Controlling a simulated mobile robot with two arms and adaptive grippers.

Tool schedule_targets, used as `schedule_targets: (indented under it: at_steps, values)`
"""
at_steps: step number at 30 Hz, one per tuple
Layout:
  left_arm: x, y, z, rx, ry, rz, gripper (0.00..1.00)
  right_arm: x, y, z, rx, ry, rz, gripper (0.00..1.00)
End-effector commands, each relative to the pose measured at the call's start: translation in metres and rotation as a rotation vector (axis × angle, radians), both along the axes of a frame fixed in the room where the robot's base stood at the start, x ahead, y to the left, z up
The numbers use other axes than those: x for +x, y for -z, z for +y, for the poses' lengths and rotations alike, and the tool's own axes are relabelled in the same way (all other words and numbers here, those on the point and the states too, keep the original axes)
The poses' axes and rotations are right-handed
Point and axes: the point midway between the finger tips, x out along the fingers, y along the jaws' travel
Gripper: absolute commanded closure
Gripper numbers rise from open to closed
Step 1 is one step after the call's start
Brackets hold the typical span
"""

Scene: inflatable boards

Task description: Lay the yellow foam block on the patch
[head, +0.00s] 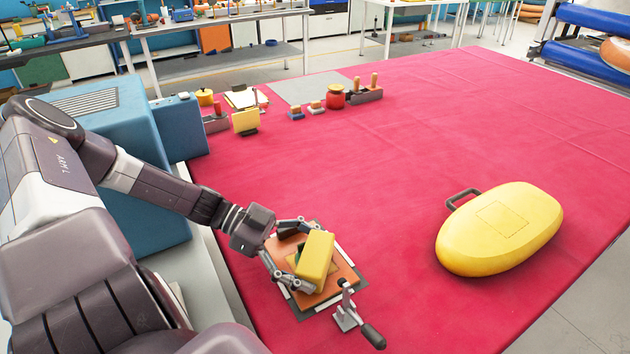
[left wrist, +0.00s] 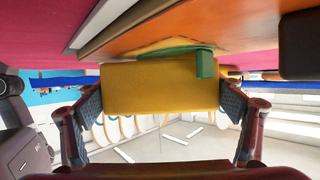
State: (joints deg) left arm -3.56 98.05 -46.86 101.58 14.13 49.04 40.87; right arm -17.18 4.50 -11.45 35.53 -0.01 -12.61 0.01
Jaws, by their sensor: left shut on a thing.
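The yellow foam block (head: 316,256) is in my left gripper (head: 303,256), with one finger on each side of it. It is over an orange board (head: 341,278) near the table's left edge. In the left wrist view the block (left wrist: 160,88) spans the gap between the fingers (left wrist: 160,100). Just beyond it are a yellow patch (left wrist: 150,50) and a green piece (left wrist: 205,62). The block hides most of the patch, and I cannot tell whether they touch. My right gripper is out of view.
A metal tool with a dark handle (head: 372,336) is at the board's front corner. A yellow inflatable board (head: 480,245) with a dashed outline lies to the right. Pots, blocks and a grey mat (head: 310,88) are at the back left. The red table's middle is clear.

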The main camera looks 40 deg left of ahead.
Motion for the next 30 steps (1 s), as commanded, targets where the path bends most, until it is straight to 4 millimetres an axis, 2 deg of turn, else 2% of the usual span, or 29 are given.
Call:
schedule_targets:
  at_steps: [4, 5, 9, 20, 25, 30]
  values:
    - [0.0, 0.004, 0.0, 0.0, 0.0, 0.0, 0.3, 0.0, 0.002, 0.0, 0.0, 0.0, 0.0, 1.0]
    - [0.0, 0.004, 0.0, 0.0, 0.0, 0.0, 0.13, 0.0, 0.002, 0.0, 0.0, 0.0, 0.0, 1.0]
    - [0.0, 0.003, 0.0, 0.0, 0.0, 0.0, 0.0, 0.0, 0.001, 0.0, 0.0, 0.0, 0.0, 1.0]
    - [0.0, -0.002, 0.0, 0.002, 0.002, -0.001, 0.0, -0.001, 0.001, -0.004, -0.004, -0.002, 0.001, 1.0]
    - [0.0, -0.024, 0.0, 0.004, 0.003, 0.0, 0.0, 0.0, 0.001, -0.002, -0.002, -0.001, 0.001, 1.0]
    - [0.0, -0.056, 0.001, 0.004, 0.002, -0.002, 0.0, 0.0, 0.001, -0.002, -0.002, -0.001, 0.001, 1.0]
